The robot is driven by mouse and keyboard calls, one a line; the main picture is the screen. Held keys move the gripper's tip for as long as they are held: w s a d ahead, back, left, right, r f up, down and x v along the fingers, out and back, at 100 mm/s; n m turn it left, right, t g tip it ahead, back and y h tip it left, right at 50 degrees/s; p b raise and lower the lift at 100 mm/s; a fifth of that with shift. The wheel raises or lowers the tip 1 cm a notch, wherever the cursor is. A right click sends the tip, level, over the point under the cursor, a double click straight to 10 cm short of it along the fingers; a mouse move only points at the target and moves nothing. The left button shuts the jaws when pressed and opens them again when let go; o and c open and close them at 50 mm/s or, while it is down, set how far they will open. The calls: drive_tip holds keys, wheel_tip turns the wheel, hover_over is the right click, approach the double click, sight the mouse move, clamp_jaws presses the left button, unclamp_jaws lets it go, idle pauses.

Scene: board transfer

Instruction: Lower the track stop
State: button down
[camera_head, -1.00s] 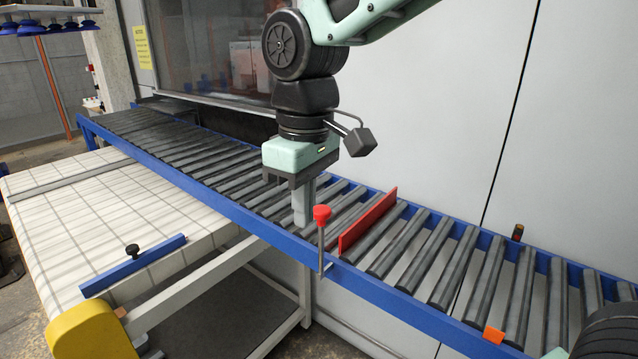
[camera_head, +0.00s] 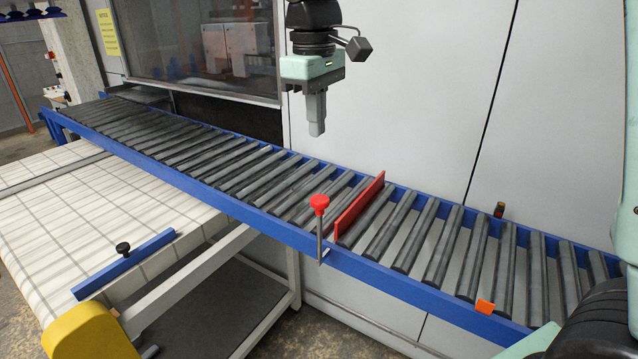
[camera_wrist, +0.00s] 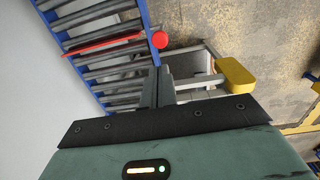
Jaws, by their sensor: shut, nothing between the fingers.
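The track stop is a red plate (camera_head: 360,206) standing upright across the roller conveyor, above the rollers. A red knob (camera_head: 319,203) on a thin grey upright rod stands at the conveyor's near blue rail, just left of the plate's near end. In the wrist view the plate (camera_wrist: 103,43) and the knob (camera_wrist: 159,40) both show beyond the fingers. My gripper (camera_head: 316,132) hangs above the far side of the conveyor, fingers pointing down, shut and empty. It is clear of the knob and the plate. The fingers also show in the wrist view (camera_wrist: 157,80).
The roller conveyor (camera_head: 420,297) with blue rails runs from back left to front right. A white gridded table (camera_head: 60,215) with a blue bar (camera_head: 125,265) lies at left. A grey wall stands behind.

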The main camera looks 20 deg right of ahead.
sight(319, 199)
drive_tip(key=f+p, duration=0.1)
drive_tip(key=f, duration=0.3)
drive_tip(key=f+p, duration=0.1)
drive_tip(key=f, duration=0.3)
drive_tip(key=f+p, duration=0.2)
drive_tip(key=f, duration=0.2)
drive_tip(key=shift+w+d+f, duration=0.1)
drive_tip(key=shift+d+f, duration=0.15)
drive_tip(key=shift+f, duration=0.25)
wheel_tip(319, 199, down, 5)
drive_tip(key=b, duration=0.3)
drive_tip(key=shift+f, duration=0.1)
drive_tip(key=shift+r+p, duration=0.35)
drive_tip(key=shift+r, duration=0.1)
wheel_tip(319, 199, up, 14)
drive_tip(key=shift+a+f, duration=0.15)
drive_tip(key=shift+a, duration=0.1)
